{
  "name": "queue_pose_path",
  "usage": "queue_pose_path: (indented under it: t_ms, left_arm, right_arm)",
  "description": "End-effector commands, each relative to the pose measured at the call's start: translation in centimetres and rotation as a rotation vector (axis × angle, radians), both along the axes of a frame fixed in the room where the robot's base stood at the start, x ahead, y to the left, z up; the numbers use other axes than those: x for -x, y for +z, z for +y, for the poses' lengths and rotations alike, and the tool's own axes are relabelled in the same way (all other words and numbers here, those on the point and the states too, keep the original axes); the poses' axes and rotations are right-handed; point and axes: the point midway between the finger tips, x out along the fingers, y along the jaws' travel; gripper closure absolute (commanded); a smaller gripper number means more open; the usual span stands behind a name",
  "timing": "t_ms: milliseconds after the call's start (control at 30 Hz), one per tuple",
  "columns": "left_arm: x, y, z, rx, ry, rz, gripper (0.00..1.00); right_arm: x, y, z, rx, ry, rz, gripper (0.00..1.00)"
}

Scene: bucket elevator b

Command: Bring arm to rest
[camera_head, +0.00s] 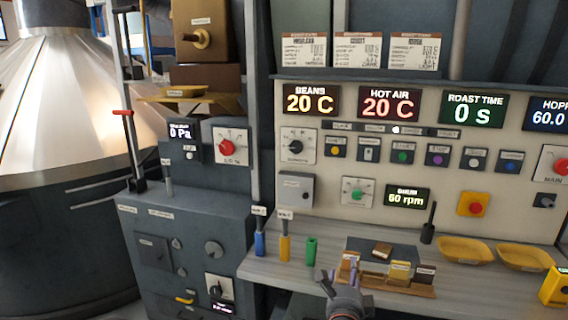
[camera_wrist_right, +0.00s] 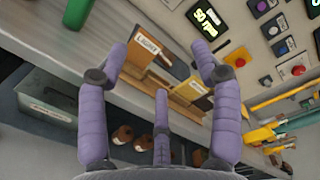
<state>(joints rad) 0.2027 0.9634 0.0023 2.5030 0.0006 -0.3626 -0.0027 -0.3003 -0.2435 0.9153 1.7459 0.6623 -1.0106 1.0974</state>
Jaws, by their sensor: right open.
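My right gripper (camera_head: 345,290) shows at the bottom of the head view, in front of the shelf edge (camera_head: 450,296). In the right wrist view my right gripper (camera_wrist_right: 162,85) has its purple fingers spread apart, with nothing between them. Beyond the fingers is a wooden stand (camera_wrist_right: 180,88) with labelled blocks, which also shows in the head view (camera_head: 418,287). I cannot tell the exact gap between fingers and stand. My left gripper is in neither view.
A control panel (camera_head: 330,215) with displays and knobs rises behind the shelf. Blue (camera_head: 260,243), yellow (camera_head: 285,247) and green (camera_head: 311,251) cylinders stand left of the stand. Yellow trays (camera_head: 466,250) lie to the right. A grey bin (camera_wrist_right: 48,112) sits below the shelf.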

Motion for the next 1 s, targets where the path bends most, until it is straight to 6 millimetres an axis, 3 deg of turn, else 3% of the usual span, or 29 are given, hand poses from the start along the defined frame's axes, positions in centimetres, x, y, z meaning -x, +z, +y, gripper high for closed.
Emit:
queue_pose_path:
  t_ms: [367,567,767,1000]
  left_arm:
    - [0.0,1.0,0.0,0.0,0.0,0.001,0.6]
    - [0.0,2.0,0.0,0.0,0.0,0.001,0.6]
    - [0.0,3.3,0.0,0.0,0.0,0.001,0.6]
    - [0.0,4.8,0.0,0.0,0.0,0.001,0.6]
  right_arm:
    - [-0.5,-6.3,0.9,0.195,0.107,0.196,0.35]
    - [0.2,-12.7,1.6,0.367,0.236,0.378,0.35]
    - [3.6,-21.6,2.4,0.581,0.464,0.619,0.35]
    - [11.1,-31.1,3.4,0.775,0.813,0.855,0.35]
